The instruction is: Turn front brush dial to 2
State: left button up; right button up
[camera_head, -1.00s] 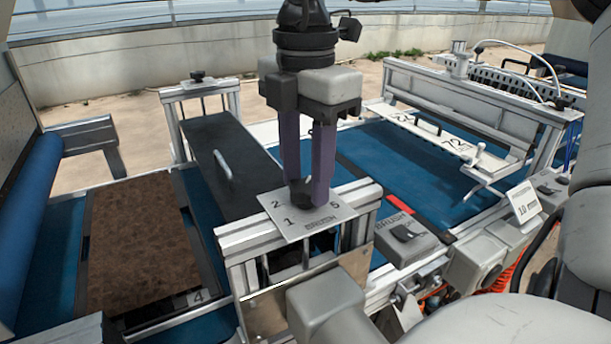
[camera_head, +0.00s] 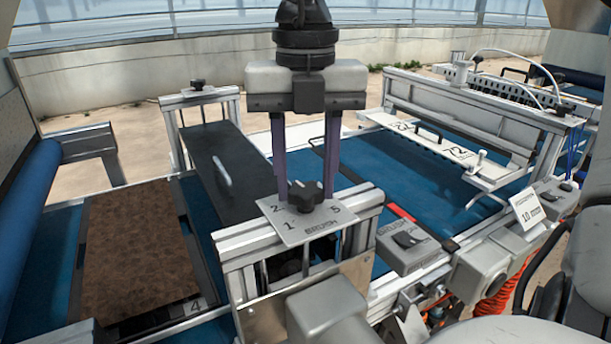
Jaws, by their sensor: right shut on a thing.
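The front brush dial (camera_head: 306,196) is a dark lobed knob on a light grey plate marked BRUSH (camera_head: 318,222). The numbers 2, 1 and 5 show on the plate; other marks are hidden behind the fingers and knob. My right gripper (camera_head: 305,193) points straight down over the plate, with one purple finger on each side of the dial, shut on it. Which number the dial points to cannot be made out clearly. My left gripper is not in view.
A second BRUSH box (camera_head: 412,252) with a dark knob stands to the right. A black cover with a handle (camera_head: 222,160) lies behind left, and a brown soil-filled tray (camera_head: 138,240) sits at left. Blue belt (camera_head: 385,165) runs behind. A 10 mm sign (camera_head: 526,208) stands at right.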

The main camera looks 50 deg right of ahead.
aim_at(306, 188)
jog(key=n, duration=0.5)
jog(key=shift+n, duration=0.3)
jog(key=n+p, duration=0.1)
jog(key=n, duration=0.3)
jog(key=shift+n, duration=0.7)
jog(key=o, duration=1.1)
jog(key=shift+c, duration=0.2)
notch_tip(306, 188, up, 10)
jog(key=shift+r, duration=0.2)
